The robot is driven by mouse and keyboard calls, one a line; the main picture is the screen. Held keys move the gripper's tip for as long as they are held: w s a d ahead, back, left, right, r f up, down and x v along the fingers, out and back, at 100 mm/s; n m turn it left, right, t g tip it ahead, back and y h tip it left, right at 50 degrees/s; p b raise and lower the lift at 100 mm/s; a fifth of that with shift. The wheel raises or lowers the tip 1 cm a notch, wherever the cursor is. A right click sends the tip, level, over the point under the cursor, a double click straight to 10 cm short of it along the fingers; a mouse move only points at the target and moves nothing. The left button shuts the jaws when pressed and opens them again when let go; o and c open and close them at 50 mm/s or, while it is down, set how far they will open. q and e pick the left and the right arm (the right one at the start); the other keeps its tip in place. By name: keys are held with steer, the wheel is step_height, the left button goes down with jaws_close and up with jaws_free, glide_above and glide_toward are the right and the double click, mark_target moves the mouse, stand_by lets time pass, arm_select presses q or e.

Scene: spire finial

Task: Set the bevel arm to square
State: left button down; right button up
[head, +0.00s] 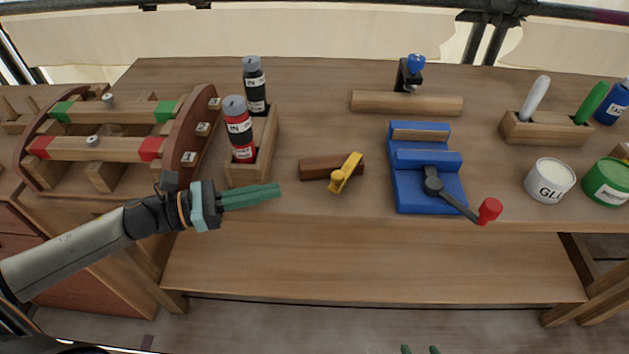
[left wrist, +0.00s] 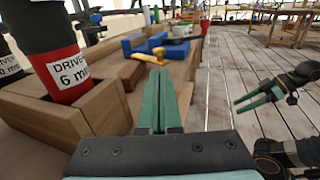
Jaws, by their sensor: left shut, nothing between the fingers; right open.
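The sliding bevel lies on the bench in the middle of the head view. It has a dark brown wooden stock (head: 317,169) and a yellow bevel arm (head: 346,172) crossing its right end at a slant, not square to it. The yellow arm also shows ahead of the fingers in the left wrist view (left wrist: 150,57). My left gripper (head: 277,190) is shut and empty, left of the bevel and apart from it, near the bench's front edge. My right gripper (head: 420,349) is open and empty at the bottom edge; it also shows in the left wrist view (left wrist: 260,98).
A wooden holder (head: 267,150) with a red driver (head: 239,130) and a black driver (head: 255,85) stands just behind my left gripper. A blue vise (head: 410,190) with a red-knobbed crank is right of the bevel. Bench space in front of the bevel is clear.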

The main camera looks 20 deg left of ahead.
mark_target(332, 179)
arm_select(q)
steer(key=x, duration=0.7)
steer(key=shift+p, duration=0.35)
steer(key=shift+w+d, duration=0.4)
steer(key=shift+d, duration=0.2)
steer(key=shift+w+d, duration=0.15)
steer(key=shift+d, duration=0.15)
steer(key=shift+d, duration=0.1)
